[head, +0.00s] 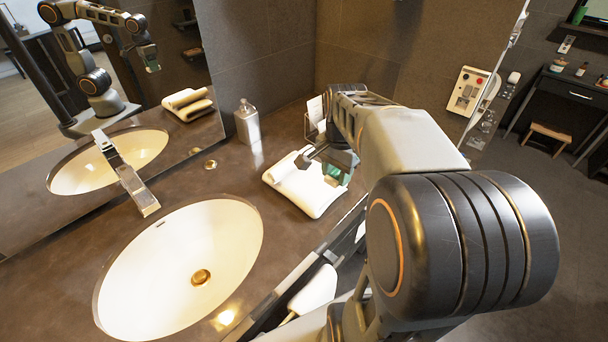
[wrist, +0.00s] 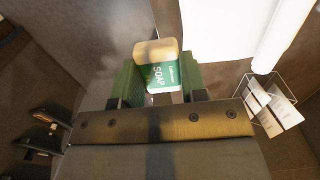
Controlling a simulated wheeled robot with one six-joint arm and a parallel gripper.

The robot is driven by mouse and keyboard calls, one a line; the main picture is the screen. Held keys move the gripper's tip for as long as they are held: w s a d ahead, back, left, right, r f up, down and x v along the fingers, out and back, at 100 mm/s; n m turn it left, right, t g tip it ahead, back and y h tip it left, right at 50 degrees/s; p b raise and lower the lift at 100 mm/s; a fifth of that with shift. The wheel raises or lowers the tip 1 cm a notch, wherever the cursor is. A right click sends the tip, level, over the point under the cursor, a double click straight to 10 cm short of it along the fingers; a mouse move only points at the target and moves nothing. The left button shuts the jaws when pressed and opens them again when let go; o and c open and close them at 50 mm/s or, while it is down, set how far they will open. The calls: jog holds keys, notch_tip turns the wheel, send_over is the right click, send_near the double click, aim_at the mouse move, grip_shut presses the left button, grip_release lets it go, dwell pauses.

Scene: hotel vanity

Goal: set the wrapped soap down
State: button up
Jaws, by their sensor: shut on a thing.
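The wrapped soap (wrist: 163,76) is a small cream bar with a green printed band reading "SOAP". My gripper (wrist: 162,66) is shut on it, with a green finger pad on each side. In the head view my gripper (head: 334,166) is over or beside the right part of the folded white towel (head: 300,192) on the vanity counter. Green shows there at the fingers; I cannot tell soap from pads. The towel also shows at the top right of the wrist view (wrist: 222,35). The gap below the soap cannot be judged.
A sink (head: 175,270) with a tap (head: 125,175) fills the counter's left. A bottle (head: 247,122) stands behind the towel. A wire rack with white cards (wrist: 270,105) stands close to my gripper. Bare counter (head: 240,185) lies between sink and towel. A mirror is behind.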

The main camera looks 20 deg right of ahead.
jog(key=w+a+f, duration=0.1)
jog(key=w+f, duration=0.1)
jog(key=w, duration=0.3)
jog(key=p, duration=0.1)
send_over(308, 189)
jog(key=s, duration=0.1)
jog(key=f, duration=0.5)
jog(key=shift+d, duration=0.25)
jog(key=shift+w+a+f, duration=0.1)
jog(key=shift+w+f, duration=0.3)
jog(key=shift+f, duration=0.15)
jog(key=shift+w+f, duration=0.1)
jog(key=shift+f, duration=1.55)
jog(key=shift+f, duration=0.2)
jog(key=o, duration=0.9)
